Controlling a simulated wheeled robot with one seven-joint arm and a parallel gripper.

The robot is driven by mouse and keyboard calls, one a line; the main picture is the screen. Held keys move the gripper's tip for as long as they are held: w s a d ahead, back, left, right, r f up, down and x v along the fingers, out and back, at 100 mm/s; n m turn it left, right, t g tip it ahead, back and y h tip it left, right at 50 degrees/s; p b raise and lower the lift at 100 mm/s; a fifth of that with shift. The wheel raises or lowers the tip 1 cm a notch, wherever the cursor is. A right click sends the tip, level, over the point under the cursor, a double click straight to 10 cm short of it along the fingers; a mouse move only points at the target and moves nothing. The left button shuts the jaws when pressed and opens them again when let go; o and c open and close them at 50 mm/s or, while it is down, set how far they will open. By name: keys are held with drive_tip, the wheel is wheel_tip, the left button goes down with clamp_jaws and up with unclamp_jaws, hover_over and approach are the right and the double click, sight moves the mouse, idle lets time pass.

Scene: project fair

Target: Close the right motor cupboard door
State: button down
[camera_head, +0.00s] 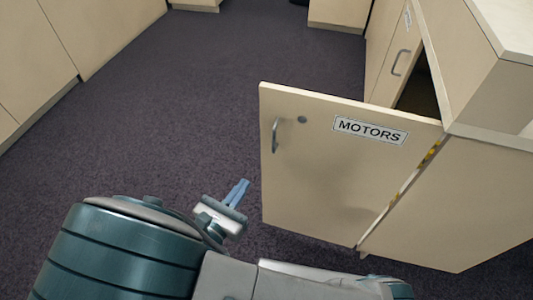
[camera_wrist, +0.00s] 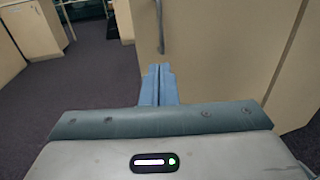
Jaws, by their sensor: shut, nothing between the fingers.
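The right motor cupboard door (camera_head: 335,190) stands wide open, swung out from the cupboard at the right in the head view. It is pale wood with a MOTORS label (camera_head: 370,130) and a grey handle (camera_head: 275,134) near its free edge. My gripper (camera_head: 238,192) is shut and empty, low over the floor just left of the door's free edge in the head view. In the wrist view the blue fingertips (camera_wrist: 158,72) are together, in front of the pale door panel (camera_wrist: 215,45) and below its handle (camera_wrist: 160,25). I cannot tell whether they touch it.
The cupboard's other door (camera_head: 393,50) with a handle is beyond the open one, with a dark opening (camera_head: 418,92) between. A counter top (camera_head: 510,25) is at upper right. Pale cabinets (camera_head: 35,55) line the left. The dark carpet (camera_head: 190,100) between is clear.

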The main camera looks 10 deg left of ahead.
sight(273, 146)
drive_tip(key=b+x, duration=0.2)
drive_tip(key=x, duration=0.9)
drive_tip(key=shift+w+f, duration=0.15)
drive_tip(key=shift+w+d, duration=0.2)
drive_tip(key=shift+w, duration=0.3)
